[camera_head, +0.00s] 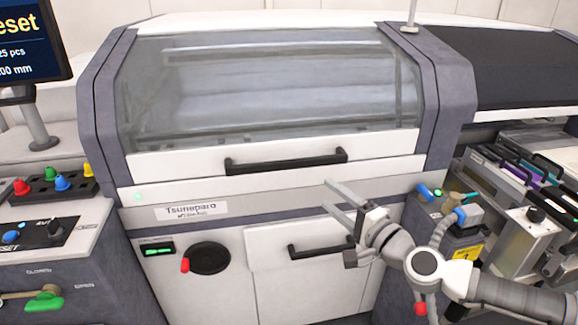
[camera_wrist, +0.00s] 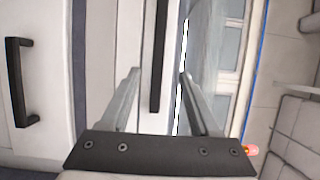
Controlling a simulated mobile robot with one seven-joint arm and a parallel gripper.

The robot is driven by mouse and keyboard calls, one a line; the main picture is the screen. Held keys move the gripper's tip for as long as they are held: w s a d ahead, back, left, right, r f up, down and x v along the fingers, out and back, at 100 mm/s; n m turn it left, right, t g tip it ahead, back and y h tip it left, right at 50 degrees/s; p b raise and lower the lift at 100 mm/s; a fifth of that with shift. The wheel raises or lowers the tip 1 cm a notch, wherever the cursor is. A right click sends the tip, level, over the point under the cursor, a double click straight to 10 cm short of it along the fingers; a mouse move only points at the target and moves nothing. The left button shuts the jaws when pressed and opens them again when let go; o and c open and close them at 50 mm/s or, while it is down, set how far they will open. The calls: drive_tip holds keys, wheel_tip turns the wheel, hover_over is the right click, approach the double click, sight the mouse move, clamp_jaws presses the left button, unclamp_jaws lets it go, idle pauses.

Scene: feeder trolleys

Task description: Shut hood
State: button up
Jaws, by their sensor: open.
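The hood (camera_head: 200,160) of the machine is a clear window in a white frame, with its lower edge lying along the front panel. It looks down; I cannot tell whether it is fully seated. Its black bar handle (camera_head: 285,161) runs across the white lower strip. My gripper (camera_head: 329,197) is open and empty, in front of the machine, below the right end of the handle in the picture. In the wrist view, the hood handle (camera_wrist: 158,50) appears between and beyond the spread fingers of my gripper (camera_wrist: 159,75), with no visible contact.
Below the hood are a lower cabinet door with a black handle (camera_head: 321,250) and a dark round handwheel (camera_head: 209,258). A control panel (camera_head: 50,235) with buttons stands at left, under a screen (camera_head: 30,45). Feeders (camera_head: 520,180) and a blue-grey connector block (camera_head: 462,220) crowd the right side.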

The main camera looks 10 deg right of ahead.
sight(291, 166)
drive_tip(key=b+x, duration=0.2)
drive_tip(key=x, duration=1.5)
drive_tip(key=shift+a, duration=0.15)
clamp_jaws()
idle(1.0)
